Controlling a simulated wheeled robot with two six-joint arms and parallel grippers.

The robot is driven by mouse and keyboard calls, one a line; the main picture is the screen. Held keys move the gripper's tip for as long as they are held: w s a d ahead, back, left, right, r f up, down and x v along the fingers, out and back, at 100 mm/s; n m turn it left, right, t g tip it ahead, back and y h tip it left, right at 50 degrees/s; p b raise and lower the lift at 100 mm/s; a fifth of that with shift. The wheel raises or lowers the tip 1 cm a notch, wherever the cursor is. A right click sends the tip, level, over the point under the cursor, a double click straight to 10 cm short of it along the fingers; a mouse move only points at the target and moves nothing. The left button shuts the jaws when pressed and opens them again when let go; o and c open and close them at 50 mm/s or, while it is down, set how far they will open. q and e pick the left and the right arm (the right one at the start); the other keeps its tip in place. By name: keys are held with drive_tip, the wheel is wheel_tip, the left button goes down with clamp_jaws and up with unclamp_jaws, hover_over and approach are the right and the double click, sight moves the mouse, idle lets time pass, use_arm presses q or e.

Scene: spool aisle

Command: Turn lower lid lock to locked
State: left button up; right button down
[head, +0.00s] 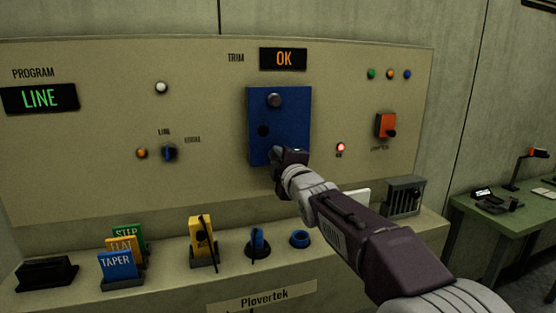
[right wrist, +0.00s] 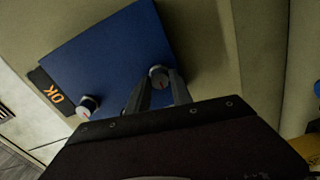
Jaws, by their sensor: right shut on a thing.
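The blue lid (head: 293,125) is on the upright panel, under the OK display. It also shows in the right wrist view (right wrist: 110,58). The upper lid lock (head: 275,100) is a round grey knob near the lid's top; it also shows in the wrist view (right wrist: 87,106). My right gripper (head: 277,155) is at the lid's lower edge. In the wrist view its two fingers (right wrist: 163,88) are shut on the lower lid lock (right wrist: 158,74), a similar grey knob. The fingers partly hide it, and I cannot tell its turn position. My left gripper is not in view.
A lit red lamp (head: 340,147) and an orange switch box (head: 386,125) are to the right.

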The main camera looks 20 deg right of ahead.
drive_tip(key=c, duration=1.1)
unclamp_jaws()
drive_tip(key=s, duration=0.9)
drive_tip(key=shift+d, duration=0.15)
